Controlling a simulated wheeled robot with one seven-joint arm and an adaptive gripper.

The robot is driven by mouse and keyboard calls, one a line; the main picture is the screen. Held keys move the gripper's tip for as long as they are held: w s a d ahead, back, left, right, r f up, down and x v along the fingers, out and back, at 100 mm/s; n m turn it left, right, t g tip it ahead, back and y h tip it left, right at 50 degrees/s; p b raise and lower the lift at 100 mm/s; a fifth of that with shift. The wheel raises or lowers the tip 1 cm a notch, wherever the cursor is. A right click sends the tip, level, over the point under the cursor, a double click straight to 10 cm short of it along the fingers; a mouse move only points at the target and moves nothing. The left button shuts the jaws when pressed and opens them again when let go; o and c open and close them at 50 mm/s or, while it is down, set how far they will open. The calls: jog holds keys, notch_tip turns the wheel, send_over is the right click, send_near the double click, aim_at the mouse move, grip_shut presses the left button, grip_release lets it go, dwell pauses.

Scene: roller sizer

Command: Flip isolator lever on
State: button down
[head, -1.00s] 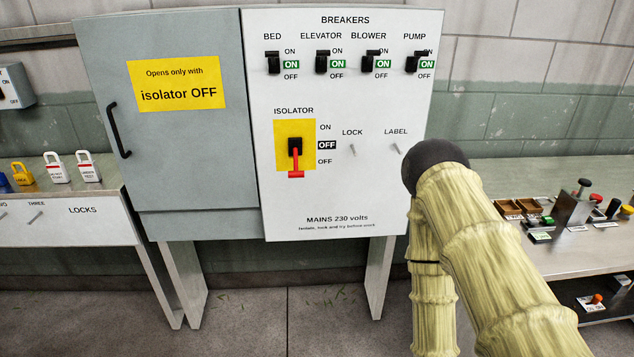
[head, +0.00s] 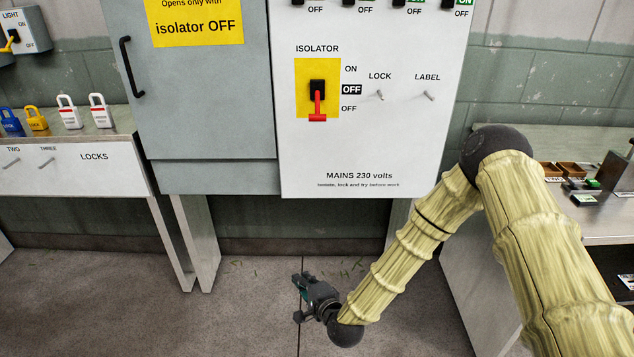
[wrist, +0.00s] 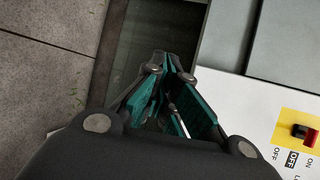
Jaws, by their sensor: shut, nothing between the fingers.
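The isolator lever (head: 317,104) is red, on a black switch block over a yellow plate (head: 302,75) on the white panel. It hangs down toward the lower OFF mark, and the indicator beside it reads OFF. In the wrist view the lever (wrist: 306,134) shows at the right edge, turned sideways. My gripper (head: 300,298) is low in front of the cabinet, below the panel and apart from the lever. In the wrist view my gripper (wrist: 172,112) has its fingers together with nothing between them.
A grey cabinet door (head: 205,110) with a black handle (head: 131,66) is left of the panel. LOCK and LABEL pegs (head: 379,96) stick out right of the lever. A locks shelf (head: 75,167) with several padlocks stands left, a bench (head: 610,225) right.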

aim_at(317, 105)
jog(key=w+a+r+m+t+b, duration=0.2)
jog(key=w+r+m+t+b, duration=0.65)
jog(key=w+r, duration=0.65)
jog(key=w+d+r+m+t+h+b, duration=0.1)
jog(key=w+d+r+m+t+h, duration=0.1)
jog(key=r+m, duration=0.4)
jog(key=w+d+r+m+t+h+b, duration=0.1)
jog(key=w+d+r+m+t+h, duration=0.1)
jog(key=d+r+m+t+h, duration=0.2)
notch_tip(317, 105, up, 3)
jog(key=m+h, duration=0.1)
jog(key=m, duration=0.2)
jog(key=shift+m+t+b, duration=0.3)
jog(key=shift+m+t, duration=0.05)
jog(key=shift+w, duration=0.15)
jog(key=shift+b+x, duration=0.6)
jog(key=shift+x, duration=4.35)
